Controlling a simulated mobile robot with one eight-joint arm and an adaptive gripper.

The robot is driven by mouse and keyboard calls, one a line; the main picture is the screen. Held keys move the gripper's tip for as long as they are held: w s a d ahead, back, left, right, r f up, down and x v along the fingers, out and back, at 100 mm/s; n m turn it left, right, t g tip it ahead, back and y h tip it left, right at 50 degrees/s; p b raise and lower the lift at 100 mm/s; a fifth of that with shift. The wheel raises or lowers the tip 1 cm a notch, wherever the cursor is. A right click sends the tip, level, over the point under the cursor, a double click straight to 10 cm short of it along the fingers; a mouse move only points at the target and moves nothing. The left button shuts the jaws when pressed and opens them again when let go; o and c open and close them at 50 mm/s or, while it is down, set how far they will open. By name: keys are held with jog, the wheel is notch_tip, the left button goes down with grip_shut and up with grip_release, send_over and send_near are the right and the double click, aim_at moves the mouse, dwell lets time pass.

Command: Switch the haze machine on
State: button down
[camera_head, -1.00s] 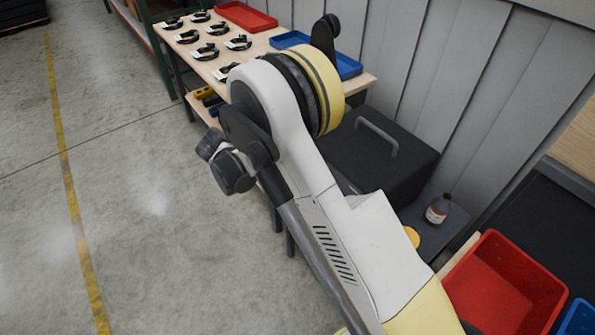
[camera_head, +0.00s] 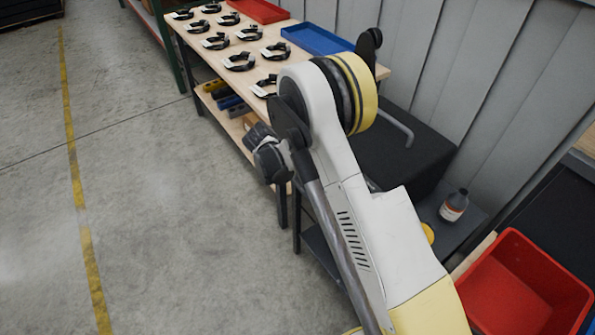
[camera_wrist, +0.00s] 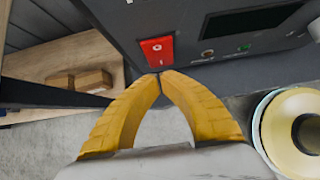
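The haze machine is the dark box with a handle (camera_head: 408,158) in the head view, partly hidden behind my arm. In the wrist view its dark front panel (camera_wrist: 225,66) fills the top. A red rocker switch (camera_wrist: 157,50) is on that panel, with a white ring mark on its upper half and a bar mark on its lower half. My gripper (camera_wrist: 161,74) has yellow fingers whose tips meet just below the switch in the picture, with nothing between them. I cannot tell whether the tips touch it. My gripper is hidden in the head view.
A workbench (camera_head: 215,58) holds several black clamps and a blue tray (camera_head: 316,40). A bottle (camera_head: 455,206) and a red bin (camera_head: 525,285) stand at right.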

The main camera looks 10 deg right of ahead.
jog(key=shift+w+d, duration=0.15)
jog(key=shift+d, duration=0.15)
jog(key=shift+w+d+f, duration=0.2)
jog(key=shift+d+f, duration=0.1)
jog(key=shift+d, duration=0.25)
jog(key=shift+r, duration=0.1)
jog(key=shift+r+p, duration=0.3)
jog(key=shift+r, duration=0.45)
jog(key=shift+a, duration=0.15)
